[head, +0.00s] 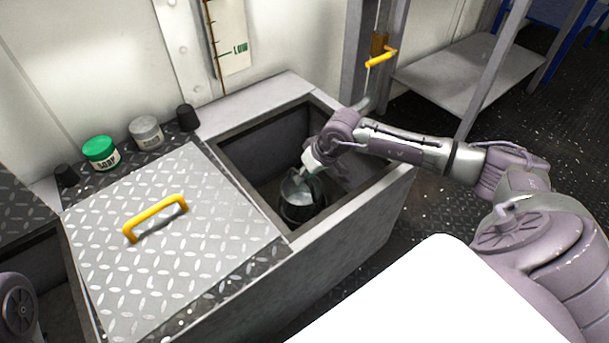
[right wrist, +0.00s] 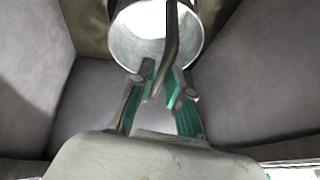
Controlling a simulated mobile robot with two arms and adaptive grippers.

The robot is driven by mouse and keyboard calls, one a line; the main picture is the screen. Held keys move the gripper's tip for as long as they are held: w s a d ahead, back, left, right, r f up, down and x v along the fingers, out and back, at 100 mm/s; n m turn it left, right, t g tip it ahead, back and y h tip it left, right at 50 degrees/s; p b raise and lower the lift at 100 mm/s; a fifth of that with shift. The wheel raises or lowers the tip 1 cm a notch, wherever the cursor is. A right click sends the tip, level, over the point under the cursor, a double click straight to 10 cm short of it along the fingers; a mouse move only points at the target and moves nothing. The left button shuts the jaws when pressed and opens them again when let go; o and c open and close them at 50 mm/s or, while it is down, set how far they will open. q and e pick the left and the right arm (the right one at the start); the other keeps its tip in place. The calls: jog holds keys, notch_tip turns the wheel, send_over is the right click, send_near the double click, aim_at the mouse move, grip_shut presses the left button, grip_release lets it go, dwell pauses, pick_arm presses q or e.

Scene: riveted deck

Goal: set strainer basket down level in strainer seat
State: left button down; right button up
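The strainer basket (head: 297,190) is a grey metal cup inside the open well of the tank. In the right wrist view its round rim and pale inside (right wrist: 140,48) show, with a dark bar handle (right wrist: 172,40) crossing over it. My right gripper (head: 312,168) reaches down into the well above the basket. Its green-padded fingertips (right wrist: 163,88) are closed around the handle. A dark round collar (head: 302,212), which looks like the strainer seat, surrounds the basket's lower part. I cannot tell whether the basket rests on it or is fully level. My left gripper is out of view.
A green-lidded jar (head: 100,152), a grey jar (head: 147,132) and dark knobs stand behind. A shelf (head: 470,70) stands at right.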

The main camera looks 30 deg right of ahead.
jog(key=shift+o, duration=1.2)
jog(key=shift+r, duration=0.1)
